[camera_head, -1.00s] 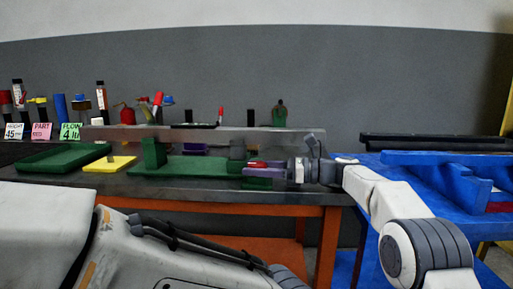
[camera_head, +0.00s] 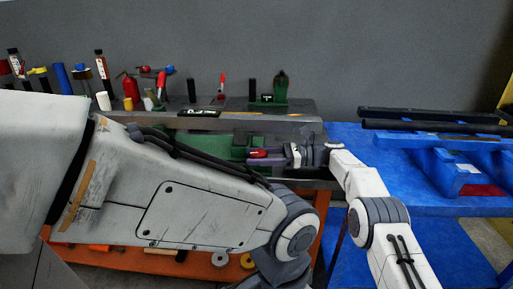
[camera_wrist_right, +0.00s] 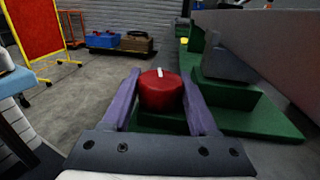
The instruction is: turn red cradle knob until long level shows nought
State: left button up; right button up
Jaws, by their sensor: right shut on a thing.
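The red knob (camera_head: 258,153) is at the right end of the green cradle (camera_head: 215,140). In the right wrist view the knob (camera_wrist_right: 161,92) is round with a white mark on top. My right gripper (camera_head: 268,156) has its purple fingers on both sides of the knob, shut on it. A long grey bar (camera_head: 225,123) lies across above the cradle. A dark, flat device with a light face (camera_head: 199,113) shows at the bar, perhaps the long level; its reading is too small to make out. My left gripper is out of view.
My left arm covers the left front of the bench. A green stand (camera_head: 268,101) is at the back. A blue table (camera_head: 350,135) with blue supports is at the right.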

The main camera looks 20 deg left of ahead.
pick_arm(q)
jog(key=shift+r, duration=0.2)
pick_arm(e)
jog(key=shift+w+d+r, duration=0.2)
jog(key=shift+r, duration=0.05)
jog(key=o, duration=1.4)
jog(key=shift+d, duration=0.1)
jog(key=shift+c, duration=0.2)
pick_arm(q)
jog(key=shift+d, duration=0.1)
pick_arm(e)
jog(key=shift+s+f, duration=0.1)
jog(key=shift+f, duration=0.05)
jog(key=shift+a, duration=0.2)
